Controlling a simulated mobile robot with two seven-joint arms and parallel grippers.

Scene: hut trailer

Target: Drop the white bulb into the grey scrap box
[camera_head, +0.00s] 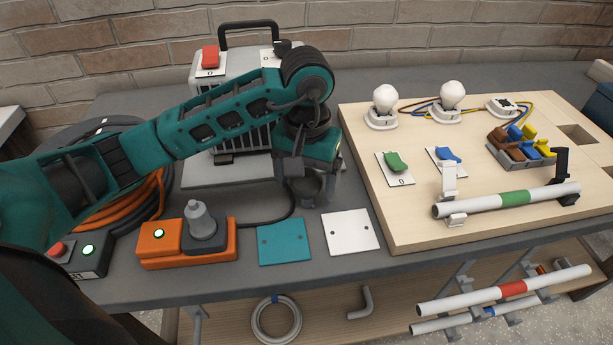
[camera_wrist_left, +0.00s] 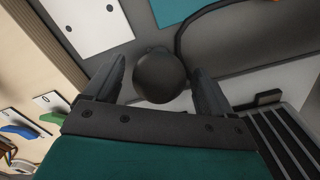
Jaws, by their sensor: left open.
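Two white bulbs stand upright in white sockets on the wooden board: the left bulb (camera_head: 385,97) and the right bulb (camera_head: 452,94). My left gripper (camera_head: 308,190) points down over the grey bench, left of the board and apart from both bulbs. Its fingers are open in the left wrist view (camera_wrist_left: 158,78). A dark round object (camera_wrist_left: 160,74) shows between or beyond the fingers; I cannot tell whether they touch it. I cannot make out a grey scrap box in either view. My right gripper is not in view.
A grey ribbed unit (camera_head: 205,75) with a handle stands behind my left arm. An orange box (camera_head: 160,262) with a grey plug, a teal plate (camera_head: 284,243) and a white plate (camera_head: 350,232) lie near the bench's front. A tube (camera_head: 515,198) crosses the board's front.

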